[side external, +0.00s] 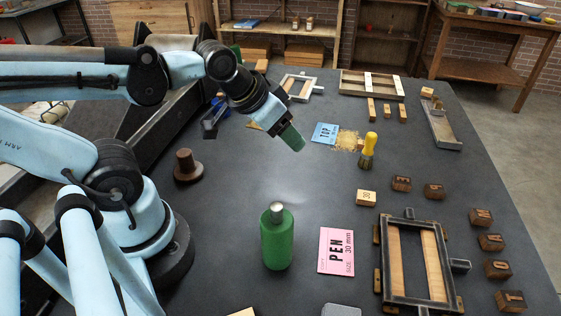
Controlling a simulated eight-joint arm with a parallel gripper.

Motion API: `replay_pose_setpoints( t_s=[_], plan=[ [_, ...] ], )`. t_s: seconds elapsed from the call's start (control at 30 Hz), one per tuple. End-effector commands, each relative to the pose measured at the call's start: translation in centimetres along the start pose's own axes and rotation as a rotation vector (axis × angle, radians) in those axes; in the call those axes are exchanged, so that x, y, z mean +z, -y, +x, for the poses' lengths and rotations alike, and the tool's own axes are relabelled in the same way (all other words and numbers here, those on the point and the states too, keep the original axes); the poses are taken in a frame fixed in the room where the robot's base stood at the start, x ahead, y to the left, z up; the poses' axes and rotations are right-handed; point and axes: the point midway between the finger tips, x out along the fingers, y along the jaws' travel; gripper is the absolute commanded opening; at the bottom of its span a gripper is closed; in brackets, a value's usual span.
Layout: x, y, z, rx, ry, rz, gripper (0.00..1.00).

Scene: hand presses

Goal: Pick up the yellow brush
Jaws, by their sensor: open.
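The yellow brush (370,142) stands upright on the dark table, right of the middle. It has a bulbous yellow handle on top and dark bristles below. It stands beside a scatter of tan shavings. My gripper (291,138) is in the air to the left of the brush, well apart from it, and points down to the right. Its end looks green. It is open, and I see nothing held in it. The gap between its fingers is hard to make out from this side.
A blue card (325,133) lies left of the shavings (347,140). A green bottle (277,238), a pink card (337,251) and a dark frame (417,262) stand or lie in front. Several letter blocks (490,242) line the right. A brown knob (186,164) is near my base. Mid-table is clear.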

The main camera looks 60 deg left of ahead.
Motion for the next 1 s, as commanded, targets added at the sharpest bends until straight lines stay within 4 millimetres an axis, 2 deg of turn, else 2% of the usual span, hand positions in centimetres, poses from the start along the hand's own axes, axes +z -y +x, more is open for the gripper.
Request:
replay_pose_setpoints(
  t_s=[0.27, 0.47, 0.6, 0.8, 1.0],
  plan=[
    [-5.5, -0.7, 0.9, 0.004, 0.056, 0.002, 0.58],
    [-9.7, -1.6, 3.2, 0.005, 0.107, 0.001, 0.58],
    [-12.2, -2.3, 5.6, 0.004, 0.141, 0.001, 0.58],
    [-14.4, -3.1, 8.6, 0.001, 0.179, 0.001, 0.58],
    [-15.1, -3.5, 10.1, -0.001, 0.194, 0.000, 0.58]
  ],
)
